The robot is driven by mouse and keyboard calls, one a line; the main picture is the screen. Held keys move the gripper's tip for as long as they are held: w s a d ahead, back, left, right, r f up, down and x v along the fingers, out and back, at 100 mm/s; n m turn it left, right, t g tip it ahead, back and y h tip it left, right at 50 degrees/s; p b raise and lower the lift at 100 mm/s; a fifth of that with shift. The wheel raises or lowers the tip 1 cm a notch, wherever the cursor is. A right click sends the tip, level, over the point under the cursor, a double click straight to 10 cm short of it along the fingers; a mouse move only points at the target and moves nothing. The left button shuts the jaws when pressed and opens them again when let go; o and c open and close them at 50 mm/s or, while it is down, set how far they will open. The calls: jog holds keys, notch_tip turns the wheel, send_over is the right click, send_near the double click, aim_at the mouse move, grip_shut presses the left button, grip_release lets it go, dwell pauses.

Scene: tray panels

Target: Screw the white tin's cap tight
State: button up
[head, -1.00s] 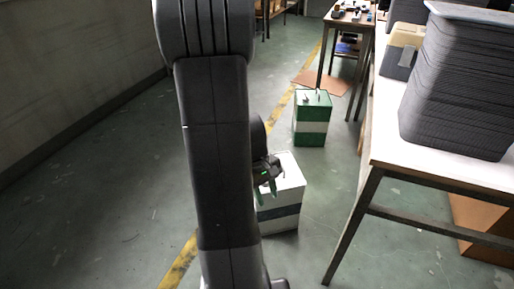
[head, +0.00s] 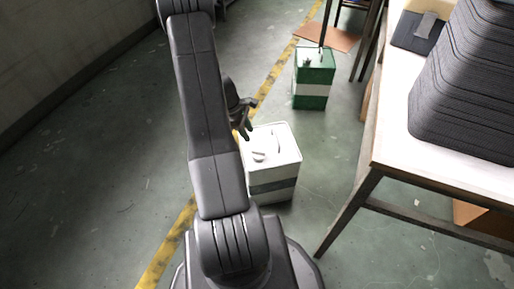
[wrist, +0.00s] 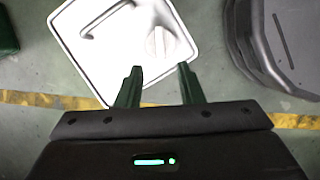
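The white tin (head: 272,188) stands upright on the floor, with a dark band around its side. Its top carries a white round cap (head: 258,156) and a handle (head: 278,141). In the wrist view the tin's top (wrist: 75,30) shows with the cap (wrist: 158,41) and the handle (wrist: 106,18). My gripper (wrist: 160,75) is open and empty, its two green fingers apart over the tin's edge, pointing toward the cap but short of it. In the head view my gripper (head: 245,130) is at the tin's back left edge. I cannot tell how tight the cap is.
A green and white tin (head: 314,78) stands farther back. A table (head: 385,145) with stacked dark trays (head: 465,95) is at the right. Cardboard (head: 325,38) lies on the floor behind. A yellow floor line (head: 165,245) runs left of the white tin. Floor at the left is clear.

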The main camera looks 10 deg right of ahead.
aim_at(259, 151)
jog(key=b+x, duration=0.2)
jog(key=x, duration=0.8)
jog(key=shift+f, duration=0.15)
grip_shut()
